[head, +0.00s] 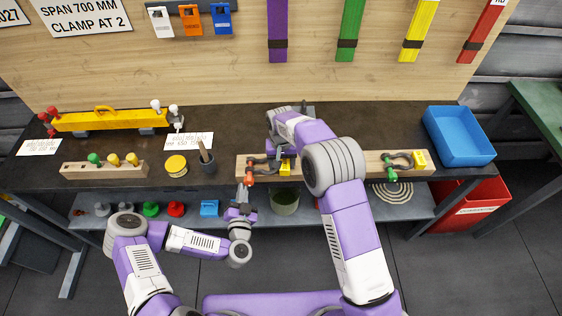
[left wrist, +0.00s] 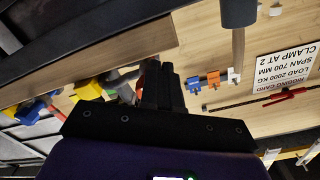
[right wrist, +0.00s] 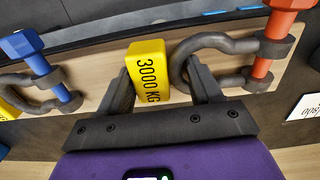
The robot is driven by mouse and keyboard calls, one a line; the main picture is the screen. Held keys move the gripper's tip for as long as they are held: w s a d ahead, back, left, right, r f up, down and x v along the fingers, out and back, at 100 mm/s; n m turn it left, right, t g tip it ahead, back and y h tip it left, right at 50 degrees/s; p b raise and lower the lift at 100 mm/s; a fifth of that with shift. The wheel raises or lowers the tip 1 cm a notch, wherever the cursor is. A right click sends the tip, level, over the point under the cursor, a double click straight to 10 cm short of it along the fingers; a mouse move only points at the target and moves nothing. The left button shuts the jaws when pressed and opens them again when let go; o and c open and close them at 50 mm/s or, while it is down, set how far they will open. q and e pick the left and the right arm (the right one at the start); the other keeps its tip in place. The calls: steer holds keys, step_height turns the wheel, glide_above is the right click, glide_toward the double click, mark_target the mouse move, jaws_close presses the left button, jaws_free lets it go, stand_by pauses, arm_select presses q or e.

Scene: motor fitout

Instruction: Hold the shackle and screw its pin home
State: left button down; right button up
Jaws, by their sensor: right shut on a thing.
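The shackle with an orange-red pin (head: 250,172) sits at the left end of the wooden board. Its grey bow (right wrist: 180,62) and upright pin (right wrist: 268,55) show in the right wrist view. A yellow block marked 3000 KG (right wrist: 148,70) also lies between the fingers. My left gripper (head: 246,186) is just in front of the orange-red pin. Its fingers (left wrist: 162,68) look shut together; red shows behind them, partly hidden. Whether they touch the pin I cannot tell.
A blue-pinned shackle (right wrist: 45,75) is beside it, hidden by my right arm in the head view. A green-pinned shackle (head: 394,168) is at the board's right. A blue bin (head: 458,136), a brush cup (head: 207,162) and a yellow tin (head: 176,166) stand on the bench (head: 240,120).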

arm_select(q)
steer(key=shift+r, duration=0.2)
steer(key=shift+a+f, duration=0.15)
steer(key=shift+a, duration=0.05)
stand_by(0.4)
steer(key=s, duration=0.6)
steer(key=shift+a, duration=0.25)
steer(key=shift+f, duration=0.1)
